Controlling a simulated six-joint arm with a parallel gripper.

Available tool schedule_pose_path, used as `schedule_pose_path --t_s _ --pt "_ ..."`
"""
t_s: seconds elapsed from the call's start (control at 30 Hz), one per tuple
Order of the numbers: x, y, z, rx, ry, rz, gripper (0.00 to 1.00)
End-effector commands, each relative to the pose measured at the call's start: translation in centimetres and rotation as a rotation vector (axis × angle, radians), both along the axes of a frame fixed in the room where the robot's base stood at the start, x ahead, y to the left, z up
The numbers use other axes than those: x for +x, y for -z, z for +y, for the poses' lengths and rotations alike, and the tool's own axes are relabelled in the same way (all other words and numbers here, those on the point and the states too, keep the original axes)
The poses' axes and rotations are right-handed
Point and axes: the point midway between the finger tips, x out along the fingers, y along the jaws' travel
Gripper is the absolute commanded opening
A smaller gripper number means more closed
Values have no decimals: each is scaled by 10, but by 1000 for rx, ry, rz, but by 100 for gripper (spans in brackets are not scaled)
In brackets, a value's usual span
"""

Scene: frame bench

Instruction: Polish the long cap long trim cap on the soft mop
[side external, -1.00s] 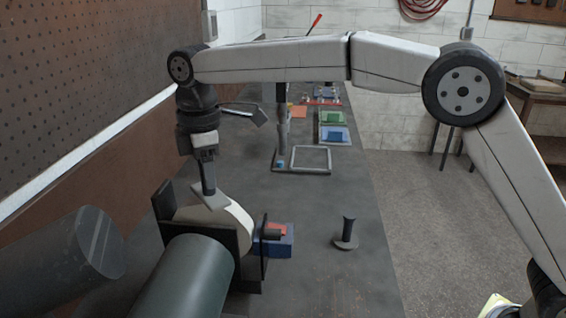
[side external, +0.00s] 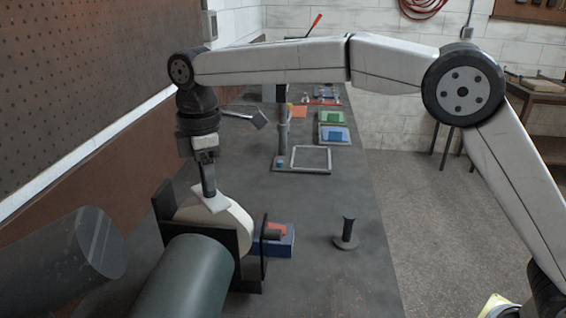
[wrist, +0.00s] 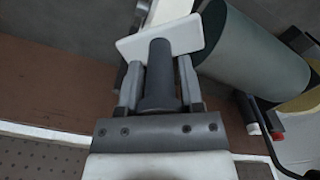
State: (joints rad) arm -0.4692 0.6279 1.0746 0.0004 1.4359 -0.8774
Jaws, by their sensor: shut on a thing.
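My gripper (side external: 208,182) is shut on the dark round stem of the long trim cap. The cap's pale flat plate (side external: 213,199) sits tilted beyond the fingertips. In the wrist view the stem stands between the two fingers of my gripper (wrist: 158,84), and the cap's plate (wrist: 160,40) crosses in front of them. The soft mop (side external: 236,220) is a cream wheel between black guard plates. The plate is at the mop's upper left face in the side view; whether they touch I cannot tell. The mop's edge (wrist: 172,10) shows behind the plate in the wrist view.
A green cylinder (side external: 185,280) lies in front of the mop. A clear-grey cylinder (side external: 85,245) is left of it. A blue box (side external: 280,246) with a red piece stands right of the guard. A dark handled tool (side external: 347,235) stands farther right. An empty frame (side external: 312,158) lies behind.

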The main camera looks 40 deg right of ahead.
Motion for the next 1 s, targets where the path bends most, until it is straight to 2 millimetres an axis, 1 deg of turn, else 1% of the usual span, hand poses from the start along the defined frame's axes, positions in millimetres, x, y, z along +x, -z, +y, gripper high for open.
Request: schedule_pose_path --t_s 0.53,1.0 --pt "0 -1 0 0 0 0 0" --pt "0 -18 0 0 0 0 0"
